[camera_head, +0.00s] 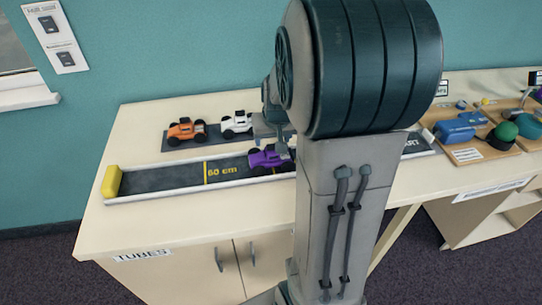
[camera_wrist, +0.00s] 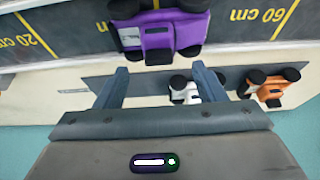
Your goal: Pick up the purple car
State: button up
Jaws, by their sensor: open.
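The purple car (camera_head: 268,156) sits on the dark track (camera_head: 140,182) in the head view, just right of the 60 cm mark. In the wrist view the purple car (camera_wrist: 165,32) lies at the top middle, ahead of my gripper (camera_wrist: 158,78). The two fingers are apart with nothing between them near the tips, and the car is beyond the fingertips, not gripped. In the head view my arm hides the right part of the track and most of my gripper.
An orange car (camera_head: 187,130) and a white car (camera_head: 237,123) stand on a dark strip behind the track. A yellow block (camera_head: 111,181) closes the track's left end. Blue and green items (camera_head: 458,130) stand at the right. The table's front left is clear.

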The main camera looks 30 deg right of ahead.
aim_at(272, 144)
jog(key=shift+x, duration=2.85)
jog(key=shift+s, duration=0.1)
jog(key=c, duration=1.1)
